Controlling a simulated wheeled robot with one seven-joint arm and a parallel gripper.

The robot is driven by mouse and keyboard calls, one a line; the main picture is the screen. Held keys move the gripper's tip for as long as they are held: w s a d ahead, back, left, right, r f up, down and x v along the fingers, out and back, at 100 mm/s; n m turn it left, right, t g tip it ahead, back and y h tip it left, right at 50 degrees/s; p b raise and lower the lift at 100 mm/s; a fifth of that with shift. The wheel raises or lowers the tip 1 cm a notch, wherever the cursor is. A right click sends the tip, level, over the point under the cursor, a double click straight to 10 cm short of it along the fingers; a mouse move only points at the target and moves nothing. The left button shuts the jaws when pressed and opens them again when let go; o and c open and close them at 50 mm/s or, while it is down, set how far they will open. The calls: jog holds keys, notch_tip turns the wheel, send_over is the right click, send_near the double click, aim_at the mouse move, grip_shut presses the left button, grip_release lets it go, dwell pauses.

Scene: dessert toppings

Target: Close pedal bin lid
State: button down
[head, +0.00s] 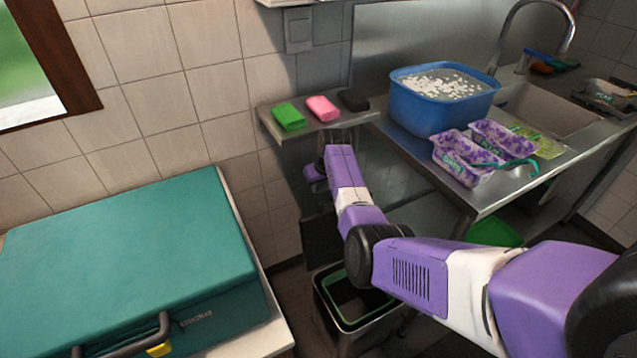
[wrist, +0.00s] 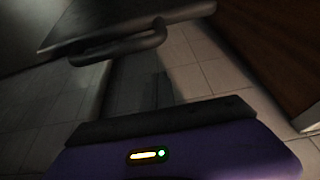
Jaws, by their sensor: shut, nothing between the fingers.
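The pedal bin (head: 346,325) stands on the floor below my arm in the head view. It is open at the top, with a green ring inside its rim. A dark upright panel behind it, which looks like its raised lid (head: 320,240), stands near the wall. My gripper (head: 313,172) is at the arm's far end, above and behind the bin, by the wall under the small shelf. It is shut and empty; its fingertips are mostly hidden. In the wrist view, its purple housing fills the bottom, and a dark panel with a rounded bar, not clearly identifiable, is above.
A teal case (head: 120,255) lies on a white surface at left. The metal shelf (head: 325,122) holds green and pink sponges and a dark one. The counter at right bears a blue basin (head: 440,105) and purple tubs (head: 462,160). A green object (head: 494,232) is below the counter.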

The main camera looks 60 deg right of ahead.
jog(key=shift+s+a+p, duration=0.3)
jog(key=shift+s+a, duration=0.2)
jog(key=shift+s, duration=0.3)
jog(key=shift+s+a+p, duration=0.3)
jog(key=shift+s+a, duration=0.2)
jog(key=shift+s, duration=0.3)
